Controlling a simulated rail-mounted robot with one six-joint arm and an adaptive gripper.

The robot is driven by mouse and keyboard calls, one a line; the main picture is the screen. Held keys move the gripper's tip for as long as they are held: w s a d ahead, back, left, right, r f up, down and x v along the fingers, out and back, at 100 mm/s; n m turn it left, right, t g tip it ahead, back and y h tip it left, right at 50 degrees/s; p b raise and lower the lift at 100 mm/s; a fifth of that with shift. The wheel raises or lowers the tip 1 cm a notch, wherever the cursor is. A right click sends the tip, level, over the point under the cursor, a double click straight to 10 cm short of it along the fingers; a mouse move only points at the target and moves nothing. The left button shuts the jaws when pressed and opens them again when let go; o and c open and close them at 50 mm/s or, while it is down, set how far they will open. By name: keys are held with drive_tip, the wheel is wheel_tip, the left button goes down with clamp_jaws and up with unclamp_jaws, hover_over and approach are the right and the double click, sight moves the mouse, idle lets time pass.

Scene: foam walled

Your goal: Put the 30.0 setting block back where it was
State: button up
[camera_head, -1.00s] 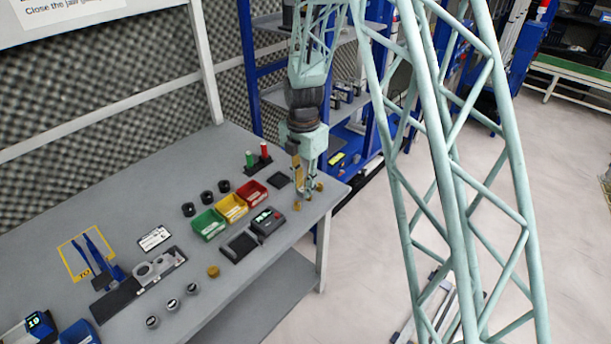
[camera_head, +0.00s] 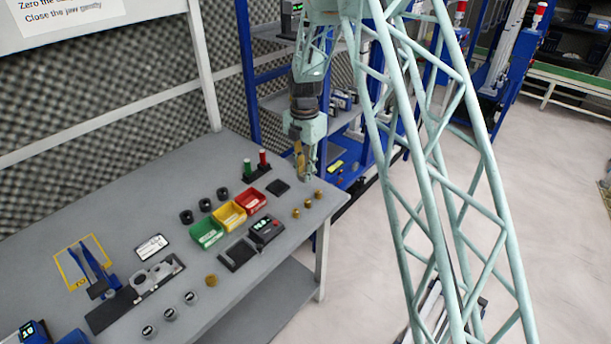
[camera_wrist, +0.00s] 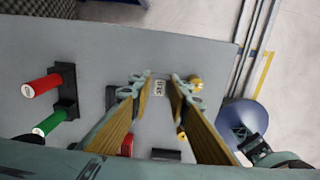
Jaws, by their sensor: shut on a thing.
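My gripper (camera_wrist: 158,84) has its two yellow-padded fingers closed on a small pale block (camera_wrist: 159,88) with dark print, which I take to be the 30.0 setting block; the print is too small to read surely. In the head view my gripper (camera_head: 304,176) hangs over the far right end of the bench, beside a dark square pad (camera_head: 278,187) and behind the brass pieces (camera_head: 307,203). The block cannot be made out in the head view.
A red and green cylinder stand (camera_head: 257,171) is left of my gripper. Green, yellow and red bins (camera_head: 251,201), a dark device (camera_head: 266,230) and a black tray (camera_head: 238,254) lie nearer. The bench's right edge (camera_head: 335,212) is close. Blue shelving (camera_head: 245,75) stands behind.

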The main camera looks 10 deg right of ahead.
drive_tip(key=shift+w+d+f, duration=0.1)
drive_tip(key=shift+w+d, duration=0.15)
drive_tip(key=shift+w, duration=0.5)
drive_tip(key=shift+w+d+f, duration=0.1)
drive_tip(key=shift+w+d, duration=0.15)
drive_tip(key=shift+w, duration=0.45)
drive_tip(key=shift+w, duration=0.1)
drive_tip(key=shift+w+d, duration=0.1)
drive_tip(key=shift+w, duration=0.15)
drive_tip(key=shift+f+b, duration=0.4)
drive_tip(key=shift+f, duration=1.35)
drive_tip(key=shift+f, duration=0.1)
drive_tip(key=o, duration=1)
drive_tip(key=shift+r+p, duration=0.75)
drive_tip(key=shift+r, duration=5.4)
